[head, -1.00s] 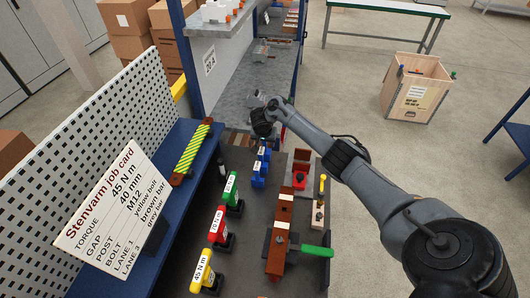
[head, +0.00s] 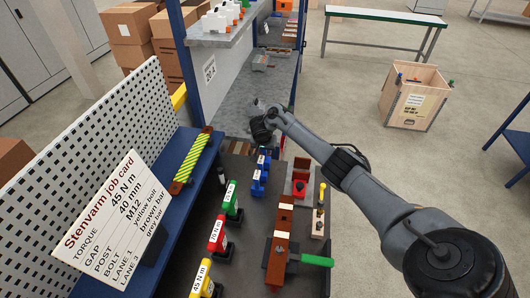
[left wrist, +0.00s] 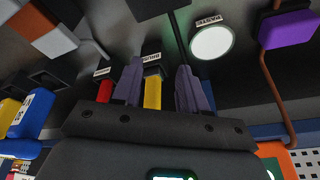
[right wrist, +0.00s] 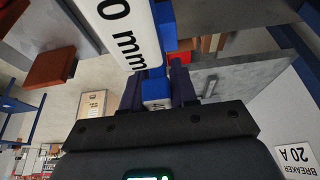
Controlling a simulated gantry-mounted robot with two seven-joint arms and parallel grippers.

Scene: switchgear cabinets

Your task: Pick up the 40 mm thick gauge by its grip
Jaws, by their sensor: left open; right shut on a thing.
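In the right wrist view my right gripper (right wrist: 156,84) is shut on the blue grip (right wrist: 155,88) of a gauge. A large white plate on the gauge (right wrist: 128,32) reads "0 mm"; any digit before that is cut off by the frame. In the head view my right gripper (head: 262,132) is at the far end of the dark bench, beyond the blue blocks, and its fingers and the gauge are mostly hidden by the wrist. In the left wrist view my left gripper (left wrist: 158,78) is open, with a yellow piece (left wrist: 153,92) visible beyond the gap between its fingers. The left gripper is out of the head view.
A job card (head: 100,210) reads "GAP 40 mm". Blue blocks (head: 258,182), green (head: 231,200), red (head: 217,232) and yellow tools (head: 203,278) stand on the bench, with a brown bar fixture (head: 278,262) beside them. A grey cabinet shelf (head: 255,90) lies beyond. A wooden crate (head: 410,105) stands on the floor.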

